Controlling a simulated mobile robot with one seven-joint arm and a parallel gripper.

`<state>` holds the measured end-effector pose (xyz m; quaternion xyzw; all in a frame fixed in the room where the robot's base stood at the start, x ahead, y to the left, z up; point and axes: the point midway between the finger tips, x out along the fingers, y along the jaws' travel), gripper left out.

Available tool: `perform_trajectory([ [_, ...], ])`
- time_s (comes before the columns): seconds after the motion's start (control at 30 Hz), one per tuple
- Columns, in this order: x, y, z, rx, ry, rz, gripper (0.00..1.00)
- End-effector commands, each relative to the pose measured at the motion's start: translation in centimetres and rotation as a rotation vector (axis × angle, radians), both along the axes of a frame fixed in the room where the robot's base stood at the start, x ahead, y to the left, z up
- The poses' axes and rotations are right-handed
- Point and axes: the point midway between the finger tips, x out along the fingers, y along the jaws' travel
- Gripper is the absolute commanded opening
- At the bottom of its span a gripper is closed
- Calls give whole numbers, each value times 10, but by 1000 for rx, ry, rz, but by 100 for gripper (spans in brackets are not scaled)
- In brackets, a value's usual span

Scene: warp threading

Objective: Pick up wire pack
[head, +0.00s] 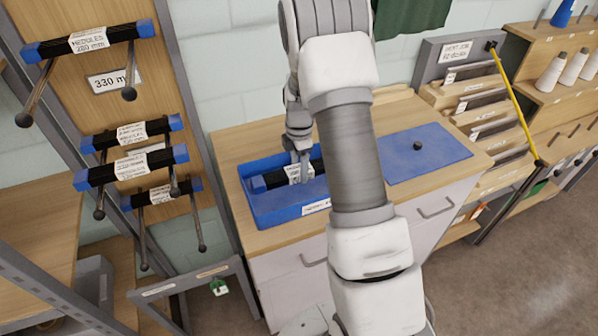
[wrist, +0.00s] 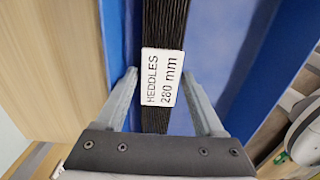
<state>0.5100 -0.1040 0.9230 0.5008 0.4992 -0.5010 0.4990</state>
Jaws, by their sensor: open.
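The wire pack is a black bundle of heddles with blue ends (head: 257,184) and a white label reading "HEDDLES 280 mm". It lies in a blue tray (head: 262,208) on the wooden cabinet top. In the wrist view the black pack (wrist: 165,25) runs up the middle, with its label between my fingers. My gripper (head: 300,172) reaches down into the tray over the pack. In the wrist view my gripper (wrist: 160,85) is open, with one finger on each side of the pack and visible gaps. My arm hides part of the tray's right side in the head view.
A blue mat (head: 425,152) with a small dark knob lies on the cabinet top to the right. Several similar packs (head: 132,166) hang on pegs on the left rack. A sloped rack (head: 475,100) and shelves with white cones stand right.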

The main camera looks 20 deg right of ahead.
Motion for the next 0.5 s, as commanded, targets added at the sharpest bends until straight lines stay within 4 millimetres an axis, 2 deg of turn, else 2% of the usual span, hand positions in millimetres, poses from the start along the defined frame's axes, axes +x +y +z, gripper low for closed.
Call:
perform_trajectory([
  [0.27,0,0,-5,0,0,0,70],
  [0.37,0,0,-5,0,0,0,56],
  [0.5,0,0,-5,0,0,0,30],
])
